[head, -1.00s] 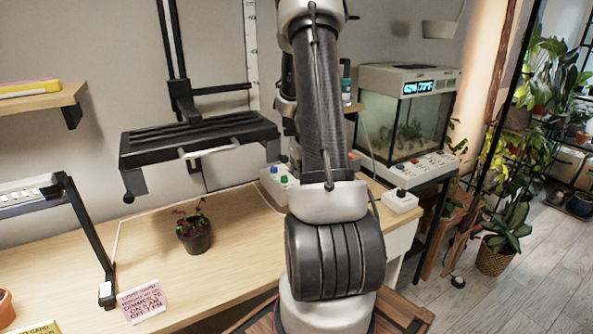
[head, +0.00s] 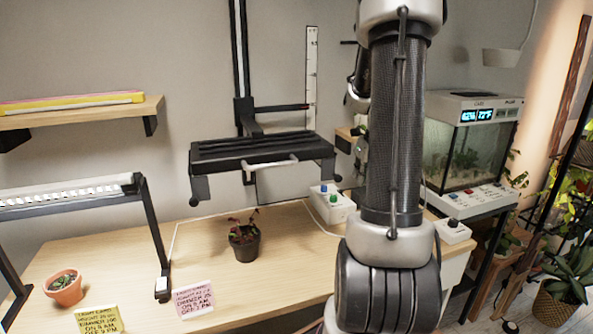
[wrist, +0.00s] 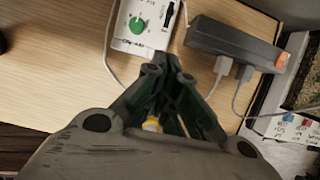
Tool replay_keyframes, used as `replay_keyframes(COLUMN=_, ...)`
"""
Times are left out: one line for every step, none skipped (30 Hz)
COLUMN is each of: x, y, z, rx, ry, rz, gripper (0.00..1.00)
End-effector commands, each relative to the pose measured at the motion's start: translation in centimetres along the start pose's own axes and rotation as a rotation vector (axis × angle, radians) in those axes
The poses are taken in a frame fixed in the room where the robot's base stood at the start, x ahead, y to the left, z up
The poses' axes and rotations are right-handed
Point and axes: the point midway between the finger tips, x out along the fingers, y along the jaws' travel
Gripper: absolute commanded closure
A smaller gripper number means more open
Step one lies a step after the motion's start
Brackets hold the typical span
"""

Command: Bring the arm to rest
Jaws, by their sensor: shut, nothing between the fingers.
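My gripper (wrist: 171,65) shows in the wrist view with its dark fingers drawn together at the tips and nothing between them. It is above the wooden bench (wrist: 60,50), with its tips just below a white control box with a green knob (wrist: 137,25) in the picture. I cannot tell its height over the bench. In the head view my arm rises in front of the bench's right part; the gripper itself is out of that view.
A power strip (wrist: 235,42) with plugged cables lies right of the tips. In the head view a black hanging lamp (head: 262,150) is over a dark potted plant (head: 244,243). A terracotta pot (head: 65,290) and a terrarium (head: 465,152) stand to either side.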

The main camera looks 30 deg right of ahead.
Motion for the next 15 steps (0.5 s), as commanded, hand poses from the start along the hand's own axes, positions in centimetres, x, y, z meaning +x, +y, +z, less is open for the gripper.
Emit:
replay_keyframes(x=0.0, y=0.0, z=0.0, rx=0.000, ry=0.000, rz=0.000, gripper=1.00)
replay_keyframes(x=0.0, y=0.0, z=0.0, rx=0.000, ry=0.000, rz=0.000, gripper=1.00)
replay_keyframes(x=0.0, y=0.0, z=0.0, rx=0.000, ry=0.000, rz=0.000, gripper=1.00)
replay_keyframes(x=0.0, y=0.0, z=0.0, rx=0.000, ry=0.000, rz=0.000, gripper=1.00)
replay_keyframes(x=0.0, y=0.0, z=0.0, rx=-0.002, ry=0.000, rz=0.000, gripper=1.00)
replay_keyframes(x=0.0, y=0.0, z=0.0, rx=-0.013, ry=0.000, rz=0.000, gripper=1.00)
replay_keyframes(x=0.0, y=0.0, z=0.0, rx=-0.031, ry=0.000, rz=0.000, gripper=1.00)
replay_keyframes(x=0.0, y=0.0, z=0.0, rx=-0.059, ry=0.001, rz=0.001, gripper=1.00)
replay_keyframes(x=0.0, y=0.1, z=-0.1, rx=-0.115, ry=0.004, rz=0.004, gripper=1.00)
replay_keyframes(x=0.0, y=0.2, z=-0.2, rx=-0.171, ry=0.009, rz=0.009, gripper=1.00)
replay_keyframes(x=0.0, y=0.3, z=-0.4, rx=-0.241, ry=0.016, rz=0.016, gripper=1.00)
replay_keyframes(x=0.0, y=0.5, z=-0.8, rx=-0.355, ry=0.029, rz=0.028, gripper=1.00)
replay_keyframes(x=0.0, y=0.8, z=-1.4, rx=-0.450, ry=0.045, rz=0.044, gripper=1.00)
replay_keyframes(x=0.1, y=1.1, z=-2.2, rx=-0.555, ry=0.062, rz=0.063, gripper=1.00)
replay_keyframes(x=0.2, y=1.6, z=-3.4, rx=-0.705, ry=0.087, rz=0.096, gripper=1.00)
